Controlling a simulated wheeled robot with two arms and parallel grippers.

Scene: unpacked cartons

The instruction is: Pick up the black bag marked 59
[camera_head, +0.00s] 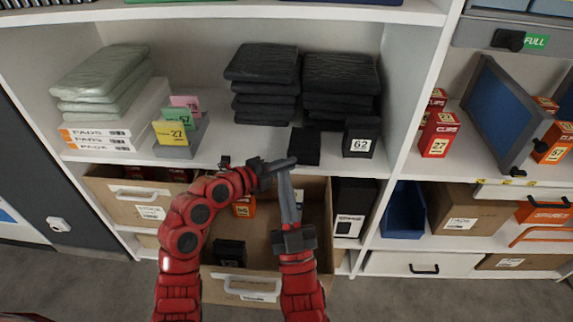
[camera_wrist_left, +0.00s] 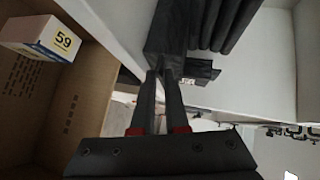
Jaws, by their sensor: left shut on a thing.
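A small black bag (camera_head: 305,146) is at the front edge of the middle shelf, at the tip of my left gripper (camera_head: 290,163); no number shows on it. In the left wrist view the gripper (camera_wrist_left: 166,78) is shut on this dark bag (camera_wrist_left: 163,40). Another black bag (camera_head: 361,138), marked 62, stands to its right on the shelf. In the left wrist view a pale box (camera_wrist_left: 48,38) with a yellow 59 label lies in a brown carton. My right gripper (camera_head: 287,185) points up over the carton, close below the left one; its jaw gap is unclear.
An open brown carton (camera_head: 325,205) sits below the shelf, with an orange box (camera_head: 243,207) and a black box (camera_head: 229,253) inside. Folded black stacks (camera_head: 262,82) stand behind the held bag. Number cards (camera_head: 174,134) stand left. A white upright divides the shelves at right.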

